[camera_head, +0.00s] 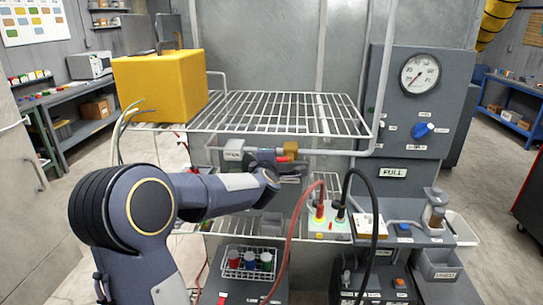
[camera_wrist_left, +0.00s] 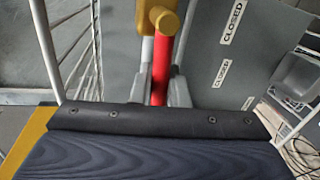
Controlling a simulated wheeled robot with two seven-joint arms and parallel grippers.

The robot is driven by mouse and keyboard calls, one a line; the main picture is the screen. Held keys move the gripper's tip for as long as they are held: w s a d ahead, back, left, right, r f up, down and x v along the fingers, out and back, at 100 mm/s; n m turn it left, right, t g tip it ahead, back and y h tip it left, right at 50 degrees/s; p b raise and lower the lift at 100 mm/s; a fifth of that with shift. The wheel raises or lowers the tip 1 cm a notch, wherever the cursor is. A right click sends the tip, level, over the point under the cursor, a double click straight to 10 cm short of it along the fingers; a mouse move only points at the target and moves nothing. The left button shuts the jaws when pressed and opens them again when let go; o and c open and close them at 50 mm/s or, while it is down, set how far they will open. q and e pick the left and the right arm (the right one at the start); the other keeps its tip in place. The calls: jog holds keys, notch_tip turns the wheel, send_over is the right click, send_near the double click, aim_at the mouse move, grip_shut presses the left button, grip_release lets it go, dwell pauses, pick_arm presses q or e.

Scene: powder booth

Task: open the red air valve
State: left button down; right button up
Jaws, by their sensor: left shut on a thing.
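The red air valve shows in the left wrist view as a straight red lever (camera_wrist_left: 161,68) on a brass-coloured body (camera_wrist_left: 160,20). My left gripper (camera_wrist_left: 161,90) has one finger on each side of the lever and is shut on it. In the head view the brass valve body (camera_head: 290,148) sits on the pipe below the wire shelf, and my left gripper (camera_head: 288,168) is just under it. A label reading CLOSED (camera_wrist_left: 233,22) is on the grey panel right of the lever. My right gripper is not in view.
A wire shelf (camera_head: 270,112) with a yellow box (camera_head: 160,85) is above my left arm. Red (camera_head: 287,245) and black hoses (camera_head: 372,225) hang right of the gripper. A gauge panel (camera_head: 410,130) stands further right. A small wire basket (camera_head: 248,262) is below.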

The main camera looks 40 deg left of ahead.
pick_arm(q)
jog(key=shift+r+m+p, duration=0.25)
jog(key=shift+m+p, duration=0.05)
jog(key=shift+p, duration=0.05)
dwell(0.4)
jog(key=c, duration=1.5)
grip_release()
jog(key=shift+b+v, duration=0.3)
jog(key=shift+v, duration=3.65)
jog(key=shift+w, duration=0.1)
